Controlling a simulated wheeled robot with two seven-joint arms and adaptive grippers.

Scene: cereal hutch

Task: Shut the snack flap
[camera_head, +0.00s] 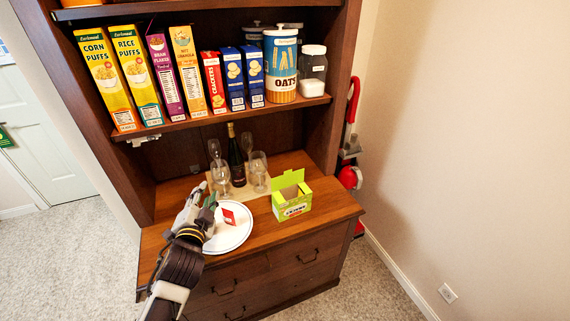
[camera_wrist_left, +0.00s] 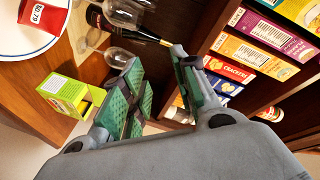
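The snack box (camera_head: 293,207) is a small lime-green carton with a white label, standing on the hutch counter right of the plate. Its flap (camera_head: 287,179) stands raised at the back, and the top looks open. In the left wrist view the box (camera_wrist_left: 63,95) shows at the left, apart from the fingers. My left gripper (camera_head: 206,208) is over the left part of the plate, left of the box and not touching it. In the left wrist view its green-padded fingers (camera_wrist_left: 155,65) are spread with nothing between them. My right gripper is in neither view.
A dark bottle (camera_head: 235,158) and several glasses (camera_head: 259,167) stand behind on a board. A shelf (camera_head: 215,116) of cereal boxes overhangs the counter. Counter right of the box is clear.

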